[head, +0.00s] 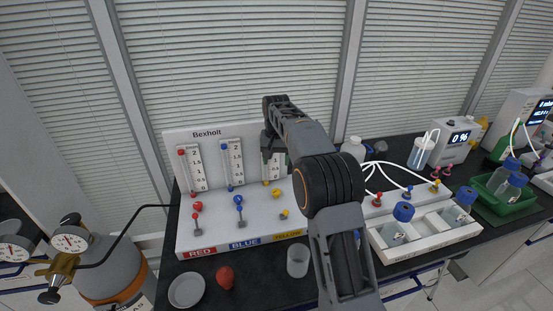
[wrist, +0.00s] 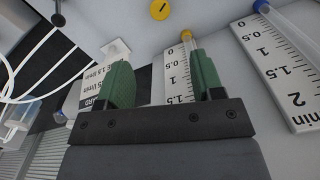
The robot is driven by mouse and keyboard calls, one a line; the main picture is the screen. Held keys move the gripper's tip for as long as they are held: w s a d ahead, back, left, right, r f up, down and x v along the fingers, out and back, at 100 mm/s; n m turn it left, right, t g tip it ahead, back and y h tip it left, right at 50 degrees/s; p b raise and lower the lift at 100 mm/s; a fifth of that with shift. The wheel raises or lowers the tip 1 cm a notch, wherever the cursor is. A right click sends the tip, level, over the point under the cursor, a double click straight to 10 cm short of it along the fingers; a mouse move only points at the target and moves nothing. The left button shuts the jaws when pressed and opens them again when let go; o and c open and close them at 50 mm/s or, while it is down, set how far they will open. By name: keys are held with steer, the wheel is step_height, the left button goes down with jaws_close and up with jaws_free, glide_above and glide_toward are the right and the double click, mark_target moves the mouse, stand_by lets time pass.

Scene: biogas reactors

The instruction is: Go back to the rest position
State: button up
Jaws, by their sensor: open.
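My gripper (wrist: 158,88) shows in the wrist view with its two green fingertips spread apart and nothing between them. In the head view my arm reaches up over the bench, and the gripper end (head: 272,147) is in front of the right-hand scale of the white Bexholt panel (head: 210,134). The arm hides part of that panel. In the wrist view the scale with the yellow marker (wrist: 186,38) appears behind the fingers, and a second scale (wrist: 285,75) is at the right.
The panel base carries red, blue (head: 238,201) and yellow valves. A white dish (head: 186,290), a red ball-like object (head: 225,278) and a clear beaker (head: 297,261) stand in front. A white tray (head: 425,243) with blue-capped bottles is right of my arm. A gas cylinder (head: 110,272) is at left.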

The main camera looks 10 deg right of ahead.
steer(key=s+f+n, duration=0.2)
steer(key=s+f, duration=0.1)
steer(key=f, duration=0.2)
steer(key=s+r+t, duration=0.2)
steer(key=s, duration=1.2)
steer(key=s+r+n+t, duration=0.1)
steer(key=s+r+t, duration=0.1)
steer(key=s, duration=1.2)
steer(key=shift+r, duration=0.15)
